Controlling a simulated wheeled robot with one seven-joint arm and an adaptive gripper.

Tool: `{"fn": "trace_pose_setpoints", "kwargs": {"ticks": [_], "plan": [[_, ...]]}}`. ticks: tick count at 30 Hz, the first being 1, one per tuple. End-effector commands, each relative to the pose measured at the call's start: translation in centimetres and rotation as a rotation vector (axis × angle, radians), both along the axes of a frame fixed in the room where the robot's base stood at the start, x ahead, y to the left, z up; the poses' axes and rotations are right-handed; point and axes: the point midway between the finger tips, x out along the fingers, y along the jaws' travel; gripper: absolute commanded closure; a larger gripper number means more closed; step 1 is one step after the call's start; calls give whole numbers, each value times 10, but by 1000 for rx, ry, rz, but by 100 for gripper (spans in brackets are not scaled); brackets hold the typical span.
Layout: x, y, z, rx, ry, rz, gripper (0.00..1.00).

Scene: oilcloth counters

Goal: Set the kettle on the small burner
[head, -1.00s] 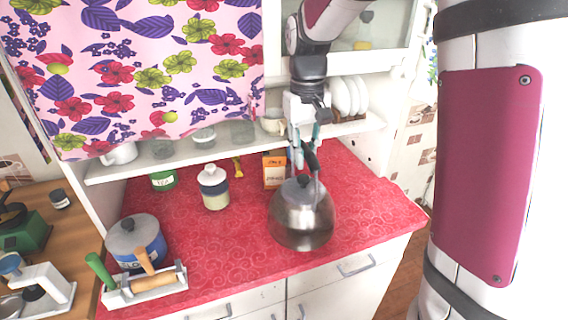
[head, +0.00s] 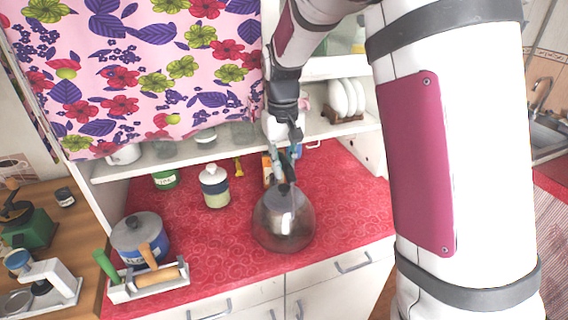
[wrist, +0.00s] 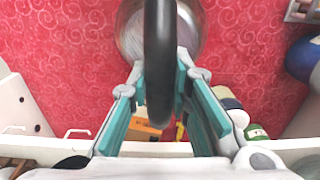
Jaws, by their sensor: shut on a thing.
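The kettle (head: 283,222) is round, shiny metal with a dark lid knob and a black handle. It is over the front middle of the red counter (head: 345,215); I cannot tell whether its base touches the cloth. My gripper (head: 284,163) is above it, shut on its handle. In the wrist view my gripper (wrist: 163,85) has its teal-padded fingers on either side of the black handle (wrist: 160,45), with part of the kettle's metal body (wrist: 190,30) beyond. I see no small burner in these views.
A white-lidded jar (head: 214,187), a green tin (head: 165,179) and an orange box (head: 267,168) stand behind. A blue pot (head: 140,240) and a rack with a rolling pin (head: 157,279) are at left. A shelf (head: 225,150) overhangs the back. A sink (head: 547,135) is far right.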

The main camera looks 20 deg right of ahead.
Motion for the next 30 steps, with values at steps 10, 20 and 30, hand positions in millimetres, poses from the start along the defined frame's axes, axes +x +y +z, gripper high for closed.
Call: {"fn": "trace_pose_setpoints", "kwargs": {"ticks": [10,20,30], "plan": [[0,0,-2,0,0,0,62],[1,0,4,0,-3,0,62],[3,1,64,0,-7,0,62]]}}
